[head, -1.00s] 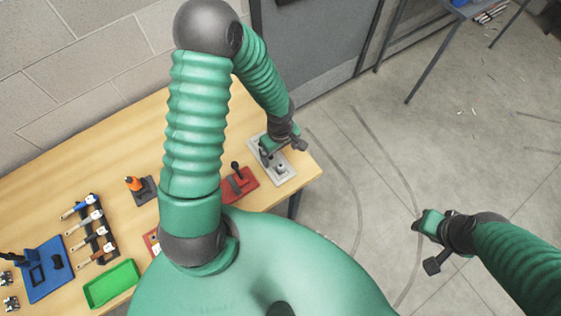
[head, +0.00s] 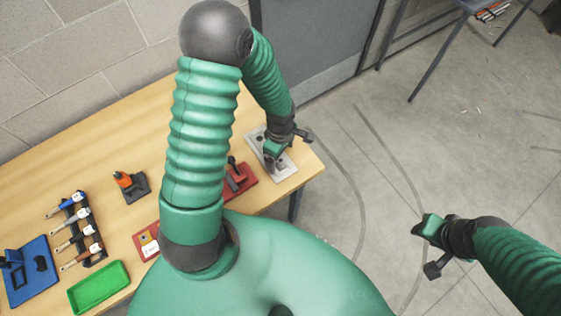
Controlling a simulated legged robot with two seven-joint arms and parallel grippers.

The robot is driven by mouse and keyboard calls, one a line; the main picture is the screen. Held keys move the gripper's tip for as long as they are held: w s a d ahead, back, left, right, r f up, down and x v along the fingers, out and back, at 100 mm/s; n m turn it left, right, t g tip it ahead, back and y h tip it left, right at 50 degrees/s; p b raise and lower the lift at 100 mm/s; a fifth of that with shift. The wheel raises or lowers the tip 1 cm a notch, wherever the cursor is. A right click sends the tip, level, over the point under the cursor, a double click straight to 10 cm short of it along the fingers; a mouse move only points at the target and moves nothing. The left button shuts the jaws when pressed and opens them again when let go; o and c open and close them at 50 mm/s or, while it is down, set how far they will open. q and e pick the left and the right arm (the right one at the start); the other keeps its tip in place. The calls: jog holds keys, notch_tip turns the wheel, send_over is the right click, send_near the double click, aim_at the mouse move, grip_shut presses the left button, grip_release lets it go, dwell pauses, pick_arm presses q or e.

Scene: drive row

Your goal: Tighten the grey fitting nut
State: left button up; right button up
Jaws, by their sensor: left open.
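A light grey plate (head: 285,172) lies at the right end of the wooden table. My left gripper (head: 272,160) is open and points down at the middle of this plate. The grey fitting nut cannot be made out; the gripper covers the part of the plate where a small grey fitting showed before. Whether the fingers touch anything is too small to tell. My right gripper (head: 427,243) hangs over the floor at the right, far from the plate, and its jaws do not show clearly.
A red plate with a dark lever (head: 240,181) is just left of the grey plate. An orange-and-black piece (head: 128,185), a rack with several tools (head: 84,231), a green tray (head: 99,287) and a blue fixture (head: 32,283) stand further left. My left arm hides the table's middle.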

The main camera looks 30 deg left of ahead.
aim_at(280, 162)
pick_arm(q)
jog(key=n, duration=0.2)
jog(key=shift+f+n+b, duration=0.2)
jog(key=shift+n+b, duration=0.1)
jog(key=shift+n, duration=0.1)
jog(key=n, duration=0.3)
jog(key=shift+d+r+n, duration=0.1)
jog(key=shift+r+n, duration=0.15)
jog(key=shift+n, duration=0.05)
pick_arm(e)
jog(key=shift+d+f, duration=0.15)
jog(key=shift+f, duration=0.45)
pick_arm(q)
jog(key=shift+f, duration=0.4)
jog(key=shift+f+b, duration=0.75)
jog(key=shift+f, duration=0.1)
pick_arm(e)
jog(key=shift+x, duration=0.85)
jog(key=shift+s, duration=0.15)
